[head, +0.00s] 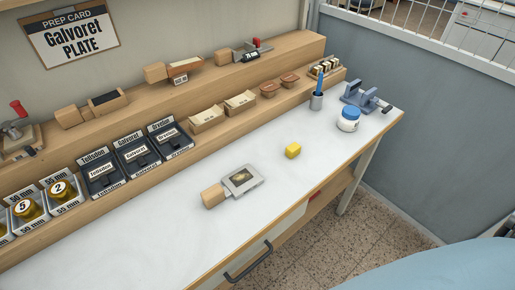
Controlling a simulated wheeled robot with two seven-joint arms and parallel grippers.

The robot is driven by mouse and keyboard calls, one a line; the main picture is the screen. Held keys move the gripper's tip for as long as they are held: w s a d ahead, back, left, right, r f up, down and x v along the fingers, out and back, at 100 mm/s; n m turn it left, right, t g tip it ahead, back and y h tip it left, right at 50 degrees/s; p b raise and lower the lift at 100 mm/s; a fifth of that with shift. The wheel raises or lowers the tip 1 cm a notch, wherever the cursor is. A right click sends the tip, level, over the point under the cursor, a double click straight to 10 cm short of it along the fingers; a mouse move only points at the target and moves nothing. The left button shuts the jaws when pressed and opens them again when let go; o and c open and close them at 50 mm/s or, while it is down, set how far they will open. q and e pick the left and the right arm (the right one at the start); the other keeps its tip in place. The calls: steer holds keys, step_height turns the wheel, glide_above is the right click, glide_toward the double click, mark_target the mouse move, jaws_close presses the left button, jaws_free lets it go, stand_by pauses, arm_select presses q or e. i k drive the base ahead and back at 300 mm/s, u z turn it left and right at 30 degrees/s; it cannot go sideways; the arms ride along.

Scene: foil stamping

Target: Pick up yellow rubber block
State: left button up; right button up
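The yellow rubber block (293,151) lies on the white bench top (270,205), right of the middle of the head view. It is small and rests apart from other objects, with clear surface around it. Neither my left gripper nor my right gripper shows in this view, so I cannot see their state or where they are relative to the block.
A metal plate tool with a wooden handle (212,196) lies left of the block, nearer the front edge. A white jar with blue lid (348,120), a cup with a blue item (316,101) and a blue-grey vise (362,97) stand right. Stepped wooden shelves (235,71) run behind.

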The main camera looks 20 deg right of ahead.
mark_target(293, 150)
steer(key=u, duration=2.15)
steer(key=k, duration=1.5)
steer(key=z, duration=1.75)
steer(key=i, duration=0.55)
